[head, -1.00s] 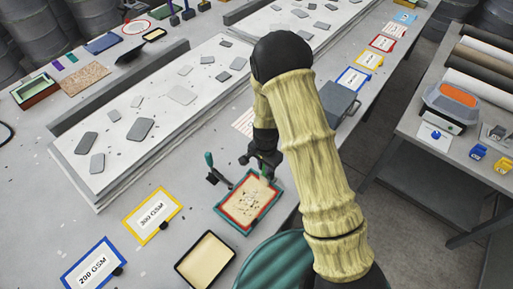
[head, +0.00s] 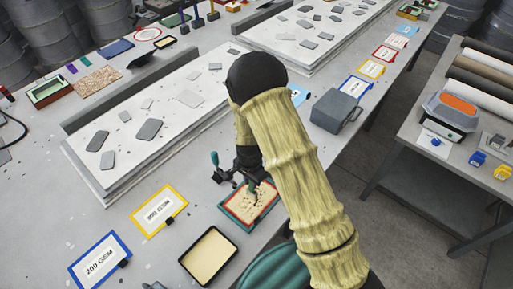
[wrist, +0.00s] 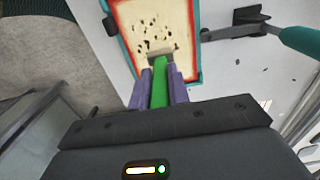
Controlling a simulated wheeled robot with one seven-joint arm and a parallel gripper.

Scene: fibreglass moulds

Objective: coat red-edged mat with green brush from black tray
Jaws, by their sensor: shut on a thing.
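The red-edged mat (head: 262,193) lies in a teal frame on the bench, partly hidden by my gripper (head: 247,182) in the head view. In the wrist view the mat (wrist: 150,22) is mostly cream, with several dark specks and patches. My gripper (wrist: 161,88) is shut on the green brush (wrist: 160,92), with a purple finger on each side of its handle. The brush head is over the near part of the mat; I cannot tell whether it touches. The black tray (head: 186,263), holding a cream layer, sits on the bench in front of the mat.
A teal-handled clamp (head: 214,160) stands at the frame's left edge, close to my gripper; its handle (wrist: 300,40) also shows in the wrist view. Yellow-edged (head: 160,208) and blue-edged (head: 99,259) cards lie to the left. A grey box (head: 335,110) stands beyond my arm.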

